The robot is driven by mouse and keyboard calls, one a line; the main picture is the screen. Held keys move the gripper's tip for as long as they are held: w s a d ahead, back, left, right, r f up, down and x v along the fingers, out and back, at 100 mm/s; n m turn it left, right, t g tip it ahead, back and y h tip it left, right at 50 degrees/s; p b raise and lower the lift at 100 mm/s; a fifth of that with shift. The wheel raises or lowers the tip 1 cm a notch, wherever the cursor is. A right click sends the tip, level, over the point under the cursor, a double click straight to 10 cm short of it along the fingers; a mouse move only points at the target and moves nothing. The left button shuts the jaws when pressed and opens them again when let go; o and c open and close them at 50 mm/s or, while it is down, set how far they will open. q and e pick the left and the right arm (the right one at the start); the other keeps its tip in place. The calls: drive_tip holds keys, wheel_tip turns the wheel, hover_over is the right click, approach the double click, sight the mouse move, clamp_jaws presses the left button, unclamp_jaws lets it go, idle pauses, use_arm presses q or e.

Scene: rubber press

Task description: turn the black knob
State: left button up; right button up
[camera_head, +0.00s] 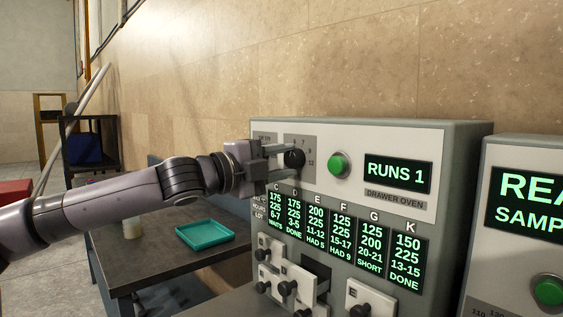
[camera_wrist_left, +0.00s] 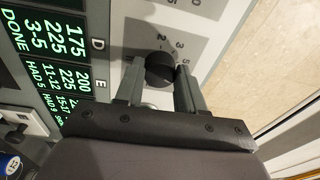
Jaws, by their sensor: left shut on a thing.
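The black knob (camera_head: 294,159) is on the upper left of the drawer oven's panel, on a grey dial plate with numbers around it. In the left wrist view the knob (camera_wrist_left: 160,69) is between the two fingers. My left gripper (camera_head: 284,160) comes in from the left, and its fingers reach to the knob, one on each side. It is shut on the knob. The same gripper shows in the left wrist view (camera_wrist_left: 162,82). The knob's pointer is too small to read. My right gripper is not in either view.
Right of the knob are a green button (camera_head: 339,164) and a display reading RUNS 1 (camera_head: 397,174). Below are green-lettered columns and small drawers with black knobs (camera_head: 286,287). A teal tray (camera_head: 205,234) lies on the dark table (camera_head: 150,267). A second machine (camera_head: 528,240) stands at right.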

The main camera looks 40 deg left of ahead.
use_arm(q)
drive_tip(key=o, duration=1)
drive_tip(key=shift+o, duration=0.2)
drive_tip(key=shift+s+a+f+b, duration=0.1)
drive_tip(key=shift+s+b, duration=0.35)
drive_tip(key=shift+s+a+f+b, duration=0.1)
drive_tip(key=shift+s+b, duration=0.3)
drive_tip(key=shift+b, duration=0.05)
drive_tip(key=shift+s+a+b, duration=0.2)
drive_tip(key=shift+s+b, duration=0.35)
drive_tip(key=shift+s, duration=0.8)
drive_tip(key=shift+s+a+b, duration=0.15)
drive_tip(key=shift+s+b, duration=0.4)
drive_tip(key=shift+s, duration=0.8)
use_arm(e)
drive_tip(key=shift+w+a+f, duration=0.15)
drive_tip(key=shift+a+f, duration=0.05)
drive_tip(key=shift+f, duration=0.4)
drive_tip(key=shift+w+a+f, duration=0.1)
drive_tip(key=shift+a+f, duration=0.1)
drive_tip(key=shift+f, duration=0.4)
